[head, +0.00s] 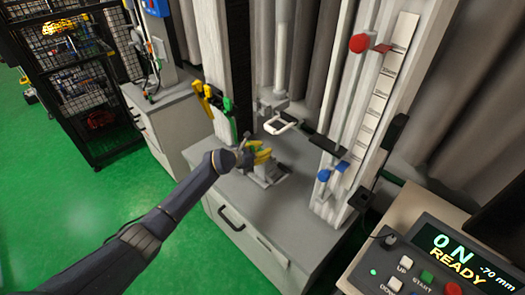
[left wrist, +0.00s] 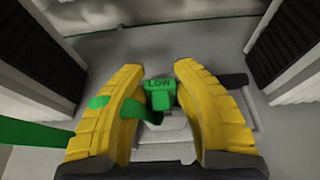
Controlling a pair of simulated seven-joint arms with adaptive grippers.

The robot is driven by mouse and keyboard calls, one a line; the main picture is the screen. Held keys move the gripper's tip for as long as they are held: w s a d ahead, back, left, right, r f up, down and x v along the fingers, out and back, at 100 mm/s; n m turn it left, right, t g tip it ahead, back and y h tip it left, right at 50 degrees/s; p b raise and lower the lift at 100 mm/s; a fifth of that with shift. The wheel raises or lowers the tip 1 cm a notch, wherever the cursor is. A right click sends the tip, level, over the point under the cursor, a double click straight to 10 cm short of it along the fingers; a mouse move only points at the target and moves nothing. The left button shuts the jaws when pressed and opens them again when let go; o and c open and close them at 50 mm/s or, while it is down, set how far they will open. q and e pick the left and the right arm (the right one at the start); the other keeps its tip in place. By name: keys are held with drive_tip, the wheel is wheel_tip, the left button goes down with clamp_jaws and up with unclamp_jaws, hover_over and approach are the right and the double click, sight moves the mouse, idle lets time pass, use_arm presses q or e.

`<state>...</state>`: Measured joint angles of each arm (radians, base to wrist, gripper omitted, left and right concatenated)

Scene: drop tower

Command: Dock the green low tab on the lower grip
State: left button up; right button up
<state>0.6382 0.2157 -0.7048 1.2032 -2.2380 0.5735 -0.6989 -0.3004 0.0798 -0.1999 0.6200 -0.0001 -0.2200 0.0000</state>
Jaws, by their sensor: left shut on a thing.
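My left gripper (head: 258,155) has yellow fingers and is over the grey lower grip (head: 268,178) on the cabinet top. In the left wrist view the fingers (left wrist: 160,105) are closed around the green low tab (left wrist: 160,92), whose face reads "LOW". Grey parts of the lower grip show just below the tab in that view (left wrist: 160,135). I cannot tell whether the tab touches the grip. The fingers hide the tab in the head view. My right gripper is not in view.
A holder with yellow and green pieces (head: 215,100) stands left of the black column. A white loop-shaped part (head: 282,126) hangs above the grip. A white scale post with red (head: 359,43) and blue (head: 324,175) knobs stands right. A control box (head: 440,255) reads "0 N" and "READY".

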use_arm(q)
drive_tip(key=shift+f, duration=0.3)
drive_tip(key=o, duration=0.9)
drive_tip(key=shift+s+f, duration=0.1)
drive_tip(key=shift+f, duration=0.1)
drive_tip(key=shift+o, duration=0.2)
drive_tip(key=shift+r, duration=0.1)
